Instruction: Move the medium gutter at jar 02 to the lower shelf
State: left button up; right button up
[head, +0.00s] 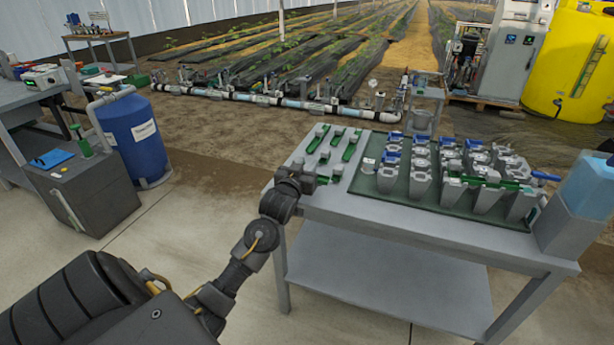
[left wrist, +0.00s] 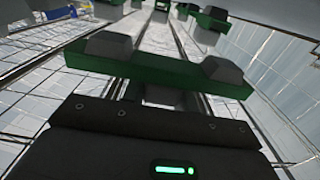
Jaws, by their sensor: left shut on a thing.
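My left gripper (head: 308,180) is at the left end of the grey table (head: 440,232). It is shut on a green gutter (head: 323,180) with grey end blocks. In the left wrist view this gutter (left wrist: 155,68) lies across the front of the gripper, its two grey blocks showing. Several other green gutters (head: 349,152) lie on the table just beyond the gripper. Grey jars (head: 418,183) stand in rows on a dark green mat (head: 368,188); their labels are too small to read. The lower shelf (head: 385,275) under the table looks bare. My right gripper is out of view.
A blue translucent container (head: 588,190) stands at the table's right end. A blue barrel (head: 133,133) and dark cabinet (head: 85,190) stand left. The floor between is clear.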

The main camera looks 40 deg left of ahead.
pick_arm(q)
jog(key=shift+w+f, duration=0.25)
jog(key=shift+f, duration=0.15)
notch_tip(320, 180, down, 3)
jog(key=shift+r+b, duration=0.1)
jog(key=shift+b, duration=0.2)
jog(key=o, duration=1)
